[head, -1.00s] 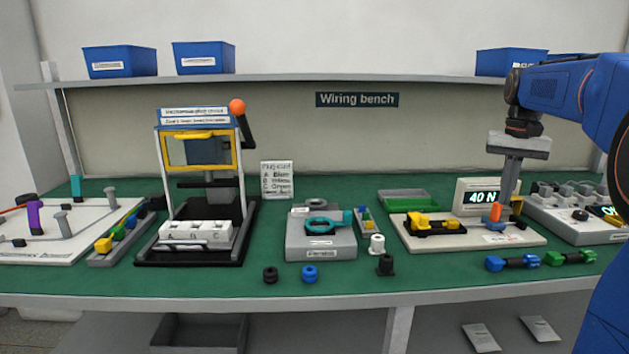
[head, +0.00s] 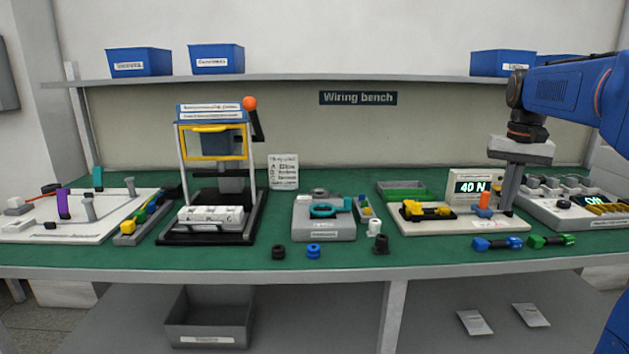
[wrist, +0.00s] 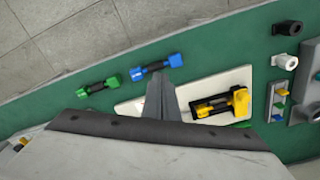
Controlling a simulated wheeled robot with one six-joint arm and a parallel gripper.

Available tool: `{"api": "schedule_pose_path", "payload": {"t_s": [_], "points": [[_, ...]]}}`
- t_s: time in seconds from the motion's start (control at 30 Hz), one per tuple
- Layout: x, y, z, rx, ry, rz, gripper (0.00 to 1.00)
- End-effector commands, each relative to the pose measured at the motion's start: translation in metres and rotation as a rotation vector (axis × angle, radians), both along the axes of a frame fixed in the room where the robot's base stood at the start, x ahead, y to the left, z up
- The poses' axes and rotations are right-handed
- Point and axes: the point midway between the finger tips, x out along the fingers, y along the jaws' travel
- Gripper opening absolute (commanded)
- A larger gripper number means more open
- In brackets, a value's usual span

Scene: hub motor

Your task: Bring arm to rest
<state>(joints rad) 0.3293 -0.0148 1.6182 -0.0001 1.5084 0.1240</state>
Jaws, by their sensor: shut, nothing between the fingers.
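My blue arm (head: 565,90) reaches in from the right in the head view. My gripper (head: 507,208) points down over the right part of the green bench (head: 350,258), near the white plate (head: 465,222) with the "40 N" display (head: 468,187). In the wrist view my gripper (wrist: 161,75) shows its fingers together with nothing between them. Their tips lie near the blue-ended connector (wrist: 155,67) in that picture; I cannot tell their exact height. A yellow connector (head: 425,210) sits in a black holder on the white plate.
The blue (head: 497,243) and green connectors (head: 552,241) lie by the front edge. A press (head: 210,180), a grey fixture (head: 325,220) and a white board (head: 80,218) stand left. A shelf (head: 330,79) with blue bins runs above.

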Motion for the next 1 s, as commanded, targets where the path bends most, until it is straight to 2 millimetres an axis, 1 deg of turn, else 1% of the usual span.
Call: {"api": "schedule_pose_path", "payload": {"t_s": [0.27, 0.37, 0.47, 0.6, 0.77, 1.0], "points": [[-0.030, 0.030, -0.006, -0.013, -0.039, 0.050, 0.00], [-0.047, 0.045, -0.011, -0.020, -0.061, 0.077, 0.00], [-0.070, 0.063, -0.019, -0.030, -0.090, 0.112, 0.00], [-0.105, 0.088, -0.036, -0.042, -0.134, 0.167, 0.00], [-0.144, 0.113, -0.060, -0.055, -0.183, 0.227, 0.00], [-0.204, 0.143, -0.104, -0.071, -0.260, 0.318, 0.00]]}}
